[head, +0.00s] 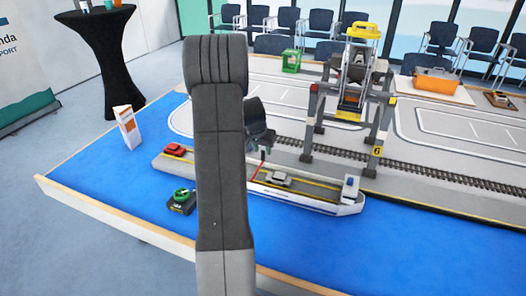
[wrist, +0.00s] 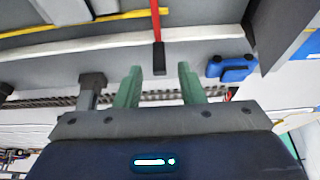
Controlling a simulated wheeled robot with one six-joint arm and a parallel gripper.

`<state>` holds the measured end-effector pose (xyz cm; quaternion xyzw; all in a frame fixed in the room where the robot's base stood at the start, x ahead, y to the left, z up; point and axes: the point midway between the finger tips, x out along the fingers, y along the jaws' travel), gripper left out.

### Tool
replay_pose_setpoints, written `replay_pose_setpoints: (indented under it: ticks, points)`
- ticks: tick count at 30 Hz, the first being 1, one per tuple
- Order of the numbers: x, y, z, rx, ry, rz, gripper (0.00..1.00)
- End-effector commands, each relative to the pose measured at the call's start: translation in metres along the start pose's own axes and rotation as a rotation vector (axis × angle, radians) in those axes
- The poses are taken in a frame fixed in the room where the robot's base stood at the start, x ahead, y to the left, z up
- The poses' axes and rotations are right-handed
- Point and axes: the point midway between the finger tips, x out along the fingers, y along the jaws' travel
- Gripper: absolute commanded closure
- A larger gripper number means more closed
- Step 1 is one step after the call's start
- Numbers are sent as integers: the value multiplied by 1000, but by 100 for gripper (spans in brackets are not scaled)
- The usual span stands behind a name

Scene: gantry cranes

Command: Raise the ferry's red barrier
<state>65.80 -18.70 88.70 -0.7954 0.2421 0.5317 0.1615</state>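The ferry (head: 325,204) is a long grey and white model on the blue table surface, with small cars on its deck. Its red barrier (head: 257,170) shows as a thin red bar, partly hidden behind my arm in the head view. In the wrist view the red barrier (wrist: 156,22) runs down from the top edge and ends in a dark grey piece (wrist: 158,58). My gripper (wrist: 161,72) has green fingers set apart, with nothing held. The dark piece appears in line with the gap between them. In the head view my gripper (head: 260,148) is above the ferry, close to the barrier.
A gantry crane (head: 350,90) stands over railway track behind the ferry. A green wheel on a dark base (head: 181,203) and a white and orange triangular sign (head: 127,128) are on the left. A blue object (wrist: 230,68) lies right of the fingers. Blue surface is clear at front right.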

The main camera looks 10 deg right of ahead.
Motion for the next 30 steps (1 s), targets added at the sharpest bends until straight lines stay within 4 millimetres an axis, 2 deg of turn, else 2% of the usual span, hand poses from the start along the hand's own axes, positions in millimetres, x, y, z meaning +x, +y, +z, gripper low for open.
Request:
replay_pose_setpoints:
  ticks: [6, 17, 22, 30]
  points:
    - [20, 0, 0, 1, 0, 0, 65]
    - [24, 0, 0, 1, 0, 0, 65]
    - [24, 0, 0, 1, 0, 0, 98]
    - [24, 1, 0, 1, -2, 0, 100]
